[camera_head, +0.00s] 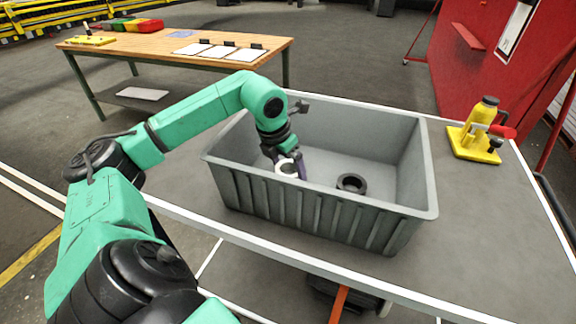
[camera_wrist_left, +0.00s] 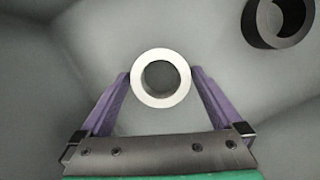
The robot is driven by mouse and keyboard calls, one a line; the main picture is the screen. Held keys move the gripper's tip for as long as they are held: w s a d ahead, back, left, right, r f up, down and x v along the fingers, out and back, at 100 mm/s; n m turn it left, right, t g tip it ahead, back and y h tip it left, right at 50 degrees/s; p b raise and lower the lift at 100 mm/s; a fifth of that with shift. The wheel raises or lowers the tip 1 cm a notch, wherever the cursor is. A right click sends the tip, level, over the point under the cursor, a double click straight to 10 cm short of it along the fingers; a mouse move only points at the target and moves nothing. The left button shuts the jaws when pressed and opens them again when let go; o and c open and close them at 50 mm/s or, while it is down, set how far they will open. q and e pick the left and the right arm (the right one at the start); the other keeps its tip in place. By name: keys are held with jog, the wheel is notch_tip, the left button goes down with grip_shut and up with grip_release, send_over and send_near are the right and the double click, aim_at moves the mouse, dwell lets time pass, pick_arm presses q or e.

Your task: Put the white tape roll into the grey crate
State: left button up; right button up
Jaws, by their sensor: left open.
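The white tape roll (camera_head: 287,168) is inside the grey crate (camera_head: 310,206), towards its left part. My left gripper (camera_head: 290,163) reaches down into the crate at the roll. In the left wrist view the white roll (camera_wrist_left: 160,77) sits between the tips of the two purple fingers of my left gripper (camera_wrist_left: 160,80). The fingers are open, with one on each side of the roll and close to it. I cannot tell whether the roll touches the crate floor. My right gripper is not in view.
A black roll (camera_head: 352,184) lies on the crate floor to the right; it also shows in the left wrist view (camera_wrist_left: 279,20). The crate walls surround my gripper. A yellow bottle jack (camera_head: 482,128) stands on the grey table (camera_head: 470,225) at right. A wooden workbench (camera_head: 175,45) is behind.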

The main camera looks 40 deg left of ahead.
pick_arm(q)
jog(key=v, duration=1.2)
jog(key=shift+p, duration=0.3)
